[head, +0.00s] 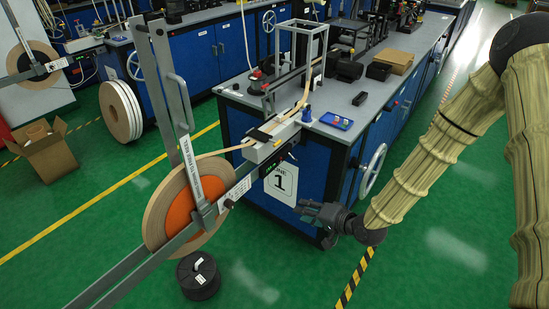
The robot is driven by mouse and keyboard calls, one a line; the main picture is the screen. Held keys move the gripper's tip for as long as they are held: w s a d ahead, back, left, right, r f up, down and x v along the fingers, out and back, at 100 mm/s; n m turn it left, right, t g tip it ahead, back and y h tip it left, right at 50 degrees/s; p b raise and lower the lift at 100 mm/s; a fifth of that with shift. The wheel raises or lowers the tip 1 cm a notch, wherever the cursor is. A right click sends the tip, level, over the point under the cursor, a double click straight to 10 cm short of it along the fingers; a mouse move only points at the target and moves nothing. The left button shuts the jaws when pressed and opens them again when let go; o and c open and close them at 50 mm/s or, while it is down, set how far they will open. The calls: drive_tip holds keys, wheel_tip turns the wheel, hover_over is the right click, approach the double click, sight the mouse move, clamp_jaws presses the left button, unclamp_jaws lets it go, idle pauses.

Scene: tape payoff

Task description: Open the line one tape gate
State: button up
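The line one tape payoff carries a wide tan tape reel (157,215) with an orange core (183,208). An upright grey gate bar (188,150) with lettering stands in front of the reel, its lower end at the core. A long grey arm (128,265) runs diagonally past the reel to the bench corner. Tan tape (222,152) leads from the reel to the bench. A "1" sign (281,183) hangs on the bench end. My gripper (305,213) is right of the reel, apart from the gate, below the sign's right side. Its dark fingers look spread and empty.
The blue bench (340,123) stands just behind my gripper, with a handwheel (373,171) on its side. A black spool (198,276) lies on the floor below the reel. Another reel (34,62) and a cardboard box (45,153) are at left.

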drive_tip(key=w+r+t+y+b, duration=0.2)
drive_tip(key=w+r+y+b, duration=0.1)
drive_tip(key=w+r, duration=0.4)
drive_tip(key=y+b, duration=0.2)
drive_tip(key=y, duration=0.1)
approach(276, 143)
drive_tip(key=x, duration=0.7)
drive_tip(key=p+x, duration=0.1)
drive_tip(key=x, duration=0.2)
drive_tip(key=shift+w+f, duration=0.3)
drive_tip(key=shift+w, duration=0.2)
clamp_jaws()
